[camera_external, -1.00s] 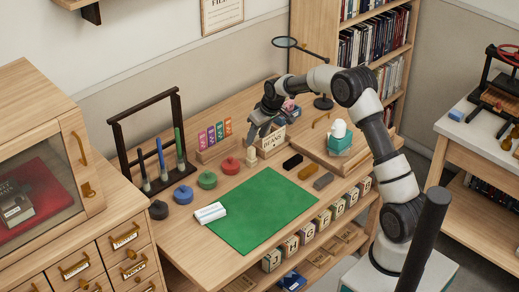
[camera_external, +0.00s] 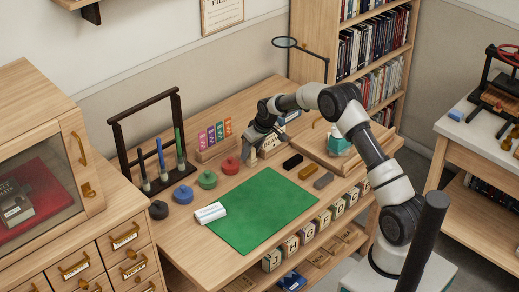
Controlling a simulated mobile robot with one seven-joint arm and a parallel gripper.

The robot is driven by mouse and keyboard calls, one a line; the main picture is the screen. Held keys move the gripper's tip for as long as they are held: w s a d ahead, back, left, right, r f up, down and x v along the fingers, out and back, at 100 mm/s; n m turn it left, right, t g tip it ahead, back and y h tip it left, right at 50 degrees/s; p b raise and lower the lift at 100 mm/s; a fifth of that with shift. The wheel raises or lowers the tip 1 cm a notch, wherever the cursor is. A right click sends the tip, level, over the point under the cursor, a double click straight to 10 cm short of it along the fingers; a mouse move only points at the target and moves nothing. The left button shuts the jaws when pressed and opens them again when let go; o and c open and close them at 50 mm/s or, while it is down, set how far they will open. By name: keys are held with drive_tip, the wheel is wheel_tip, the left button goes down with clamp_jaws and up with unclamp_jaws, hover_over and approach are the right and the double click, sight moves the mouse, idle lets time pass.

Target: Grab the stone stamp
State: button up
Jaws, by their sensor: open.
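The stone stamp (camera_external: 251,159) is a small pale upright piece on the wooden desk, behind the green mat (camera_external: 262,208) and right of the red round-knobbed pot (camera_external: 231,166). My gripper (camera_external: 252,154) is open and low over it, with its fingers pointing down. The fingers appear to be on either side of the stamp and hide most of it. I cannot tell whether they touch it.
A lettered wooden box (camera_external: 271,143) stands close behind my gripper. Blue (camera_external: 183,194) and green (camera_external: 207,179) pots stand to the left. The green mat's surface is mostly clear.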

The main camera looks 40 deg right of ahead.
clamp_jaws()
